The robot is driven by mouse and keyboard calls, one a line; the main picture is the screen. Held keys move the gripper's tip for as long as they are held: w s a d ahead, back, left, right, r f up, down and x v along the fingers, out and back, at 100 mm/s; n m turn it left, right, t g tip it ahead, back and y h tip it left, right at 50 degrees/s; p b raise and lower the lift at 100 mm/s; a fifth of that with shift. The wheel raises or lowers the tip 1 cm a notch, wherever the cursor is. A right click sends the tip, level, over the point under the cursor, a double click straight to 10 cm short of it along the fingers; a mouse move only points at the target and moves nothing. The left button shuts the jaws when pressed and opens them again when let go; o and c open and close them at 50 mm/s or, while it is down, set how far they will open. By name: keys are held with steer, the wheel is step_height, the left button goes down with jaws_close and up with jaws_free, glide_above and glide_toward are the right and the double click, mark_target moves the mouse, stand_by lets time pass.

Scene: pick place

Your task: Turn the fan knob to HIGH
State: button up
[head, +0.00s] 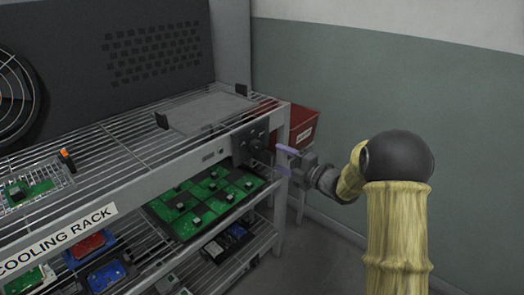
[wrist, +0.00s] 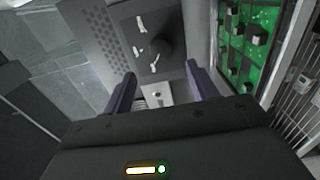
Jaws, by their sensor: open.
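The dark fan knob (head: 254,145) is on a grey control panel (head: 238,135) at the right end of the cooling rack's upper shelf. In the wrist view the round black knob (wrist: 163,47) sits ahead of the fingers, with small white markings beside it that I cannot read. My gripper (head: 279,159) is open and empty, just right of the panel, its purple fingers pointing at it. In the wrist view my gripper (wrist: 160,84) has its fingers apart, with the knob beyond their tips and no visible contact. The fan (head: 14,98) shows partly at the left edge.
The cooling rack (head: 130,165) has wire shelves; a tray of green boards (head: 185,232) lies below the panel. A red bin (head: 303,124) stands behind the rack's right end. A grey plate (head: 205,108) lies on the top shelf. The floor right of the rack is partly visible.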

mark_target(259, 148)
steer(key=x, duration=0.8)
steer(key=shift+w+a, duration=0.25)
steer(key=shift+a, duration=0.1)
steer(key=c, duration=1)
